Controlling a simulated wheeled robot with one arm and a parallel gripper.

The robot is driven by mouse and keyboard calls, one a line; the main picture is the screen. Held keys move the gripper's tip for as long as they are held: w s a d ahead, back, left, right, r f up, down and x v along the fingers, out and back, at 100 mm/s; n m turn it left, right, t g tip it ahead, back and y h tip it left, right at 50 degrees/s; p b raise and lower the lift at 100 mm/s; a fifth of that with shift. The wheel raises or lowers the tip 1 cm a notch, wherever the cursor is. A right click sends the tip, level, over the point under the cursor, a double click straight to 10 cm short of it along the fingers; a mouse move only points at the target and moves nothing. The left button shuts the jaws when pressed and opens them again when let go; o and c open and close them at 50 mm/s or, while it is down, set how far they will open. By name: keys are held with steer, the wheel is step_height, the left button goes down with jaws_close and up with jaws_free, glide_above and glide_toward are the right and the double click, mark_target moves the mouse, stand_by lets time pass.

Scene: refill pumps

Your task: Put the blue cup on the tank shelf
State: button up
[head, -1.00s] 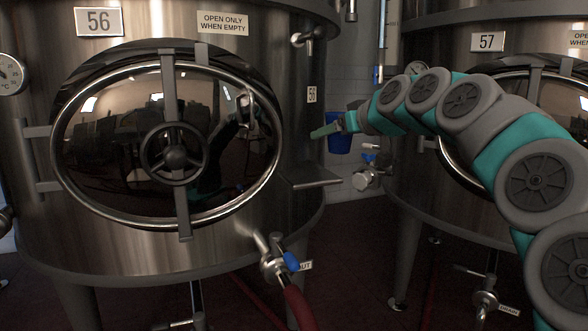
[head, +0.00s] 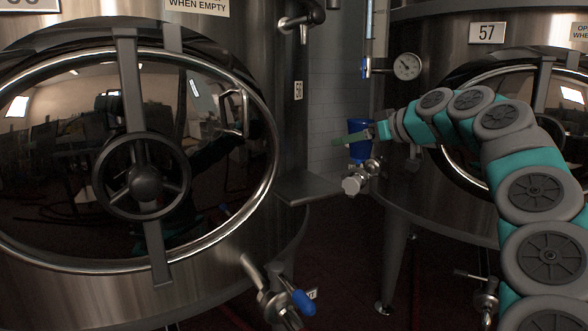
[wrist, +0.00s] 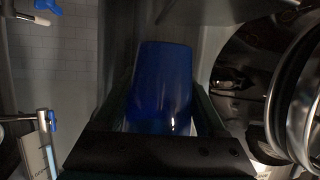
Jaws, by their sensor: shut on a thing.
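The blue cup (head: 358,126) is held in the air by my gripper (head: 356,139), near the gap between the two tanks. In the wrist view the blue cup (wrist: 162,75) fills the middle, between the two fingers of my gripper (wrist: 160,115), which are shut on it. The tank shelf (head: 315,187) is a bare, flat metal plate on the right side of tank 56. In the head view the cup appears above and to the right of the shelf, apart from it.
Tank 56 has a large oval hatch with a handwheel (head: 142,183). A small tap (head: 302,22) is above the shelf and a blue-handled valve (head: 290,300) is below it. A metal valve (head: 356,180) shows just below the cup. Tank 57 (head: 420,205) stands at right.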

glide_above(295, 181)
steer(key=shift+s+f+p, duration=0.15)
steer(key=shift+f+p, duration=0.15)
steer(key=shift+f, duration=0.35)
steer(key=shift+d+f, duration=0.1)
steer(key=shift+f, duration=2.3)
steer(key=shift+a+f, duration=0.2)
steer(key=shift+f, duration=0.25)
steer(key=shift+f, duration=0.1)
steer(key=shift+f, duration=0.15)
steer(key=o, duration=1.2)
steer(key=shift+o, duration=0.2)
